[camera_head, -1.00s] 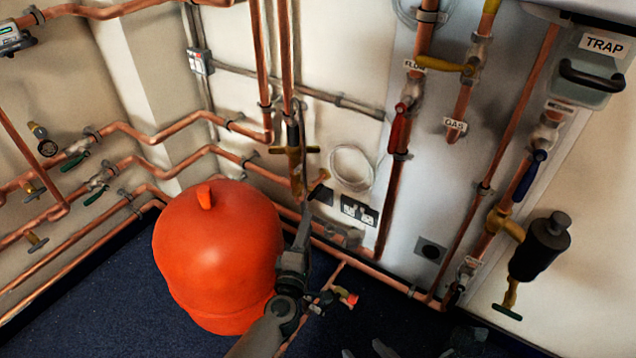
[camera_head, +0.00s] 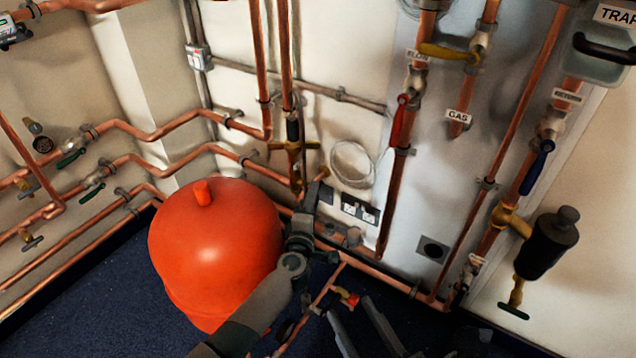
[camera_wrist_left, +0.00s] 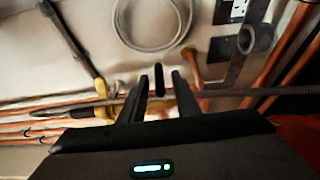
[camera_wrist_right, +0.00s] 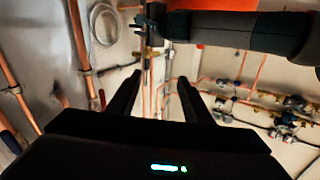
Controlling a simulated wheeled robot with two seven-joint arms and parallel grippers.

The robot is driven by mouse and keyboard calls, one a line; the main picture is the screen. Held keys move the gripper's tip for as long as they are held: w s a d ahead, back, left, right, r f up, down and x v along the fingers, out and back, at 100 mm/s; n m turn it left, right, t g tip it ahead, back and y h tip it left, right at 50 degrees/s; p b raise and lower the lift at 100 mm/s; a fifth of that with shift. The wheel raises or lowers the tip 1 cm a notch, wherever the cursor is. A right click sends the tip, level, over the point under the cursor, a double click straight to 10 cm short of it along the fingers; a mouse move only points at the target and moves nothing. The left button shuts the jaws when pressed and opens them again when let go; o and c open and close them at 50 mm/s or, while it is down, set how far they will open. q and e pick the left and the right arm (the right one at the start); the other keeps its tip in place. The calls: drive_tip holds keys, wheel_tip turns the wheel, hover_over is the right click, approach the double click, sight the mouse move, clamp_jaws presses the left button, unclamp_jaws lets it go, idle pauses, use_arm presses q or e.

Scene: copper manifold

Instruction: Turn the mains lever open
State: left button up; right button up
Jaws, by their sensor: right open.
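No part in view carries a readable mains label. A brass valve (camera_head: 293,145) sits on the vertical copper pipe behind the red vessel. My left gripper (camera_head: 312,192) is just below it, beside the pipe, its fingertips small and partly hidden in the head view. In the left wrist view my left gripper (camera_wrist_left: 159,82) has its fingers apart, with a dark oblong piece (camera_wrist_left: 160,79), possibly the lever's end, showing between them; I cannot tell whether they touch it. Brass (camera_wrist_left: 186,101) shows behind the fingers. My right gripper (camera_head: 360,318) is open and empty, low in front.
The red vessel (camera_head: 215,245) stands close to my left arm. A red lever (camera_head: 399,118), yellow gas lever (camera_head: 447,52) and blue lever (camera_head: 537,167) are on pipes to the right. Low pipes and a small red-capped valve (camera_head: 348,298) lie near the right gripper.

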use_arm(q)
drive_tip(key=b+x, duration=0.3)
drive_tip(key=x, duration=0.4)
use_arm(e)
drive_tip(key=s+r+t+y, duration=0.2)
drive_tip(key=s+r+t, duration=0.2)
drive_tip(key=r, duration=0.6)
drive_tip(key=shift+r+t, duration=0.2)
drive_tip(key=shift+t, duration=1.1)
drive_tip(key=shift+d, duration=0.1)
use_arm(q)
clamp_jaws()
